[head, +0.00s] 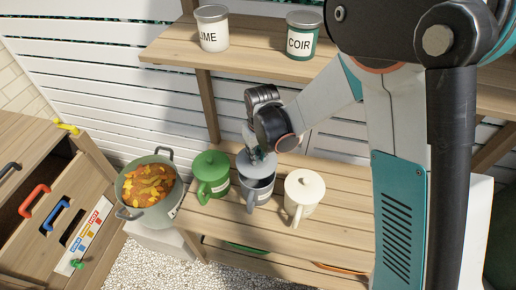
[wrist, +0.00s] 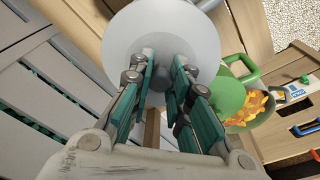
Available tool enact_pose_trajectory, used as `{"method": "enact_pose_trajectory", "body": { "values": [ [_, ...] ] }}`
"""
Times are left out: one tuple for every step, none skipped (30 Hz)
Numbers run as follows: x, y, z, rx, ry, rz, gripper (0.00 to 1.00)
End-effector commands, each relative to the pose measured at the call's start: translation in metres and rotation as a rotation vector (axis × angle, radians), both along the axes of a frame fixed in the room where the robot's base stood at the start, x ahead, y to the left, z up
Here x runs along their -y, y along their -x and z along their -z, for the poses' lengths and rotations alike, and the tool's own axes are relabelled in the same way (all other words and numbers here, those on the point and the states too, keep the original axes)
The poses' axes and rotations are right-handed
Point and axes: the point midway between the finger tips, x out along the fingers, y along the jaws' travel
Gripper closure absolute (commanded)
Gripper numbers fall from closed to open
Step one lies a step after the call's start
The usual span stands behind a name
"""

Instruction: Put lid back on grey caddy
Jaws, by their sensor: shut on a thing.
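The grey caddy (head: 262,190) stands on the lower wooden shelf between a green and a cream caddy. Its grey lid (head: 244,164) is at the caddy's top, under my gripper (head: 258,152). In the wrist view the lid (wrist: 160,28) is a broad pale grey disc at the fingertips of my gripper (wrist: 164,76). The lid covers most of the caddy in the wrist view. I cannot tell whether the lid touches the rim or is slightly above it.
The green caddy (head: 211,172) is close on the left, the cream caddy (head: 304,188) on the right. A pot of orange leaves (head: 147,187) stands further left by a drawer cabinet (head: 35,215). LIME (head: 212,32) and COIR (head: 303,42) tins sit on the upper shelf (head: 255,52).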

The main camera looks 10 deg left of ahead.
Motion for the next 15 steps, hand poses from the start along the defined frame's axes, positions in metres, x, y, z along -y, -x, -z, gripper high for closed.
{"method": "enact_pose_trajectory", "body": {
  "values": [
    [0.000, 0.000, 0.002, 0.000, 0.000, 0.000, 1.00],
    [0.000, 0.000, 0.004, 0.000, 0.000, 0.000, 1.00],
    [0.000, 0.000, 0.006, 0.000, 0.000, 0.001, 1.00],
    [0.000, 0.000, 0.007, 0.000, 0.000, 0.001, 1.00],
    [0.000, 0.000, 0.009, 0.000, 0.000, 0.001, 1.00],
    [0.000, 0.000, 0.012, 0.000, 0.000, 0.001, 1.00],
    [0.000, 0.000, 0.014, 0.000, 0.000, 0.001, 1.00],
    [0.000, 0.000, 0.017, 0.000, 0.000, 0.001, 1.00],
    [0.001, 0.000, 0.020, 0.000, 0.000, 0.001, 1.00],
    [0.001, 0.000, 0.023, 0.000, 0.000, 0.001, 1.00],
    [0.001, 0.000, 0.025, 0.000, 0.000, 0.001, 1.00],
    [0.001, 0.000, 0.029, 0.000, 0.000, 0.002, 1.00],
    [0.001, 0.000, 0.032, 0.000, 0.000, 0.002, 1.00],
    [0.001, 0.000, 0.035, 0.000, 0.000, 0.002, 1.00],
    [0.001, 0.000, 0.038, 0.000, 0.000, 0.002, 1.00]
  ]
}}
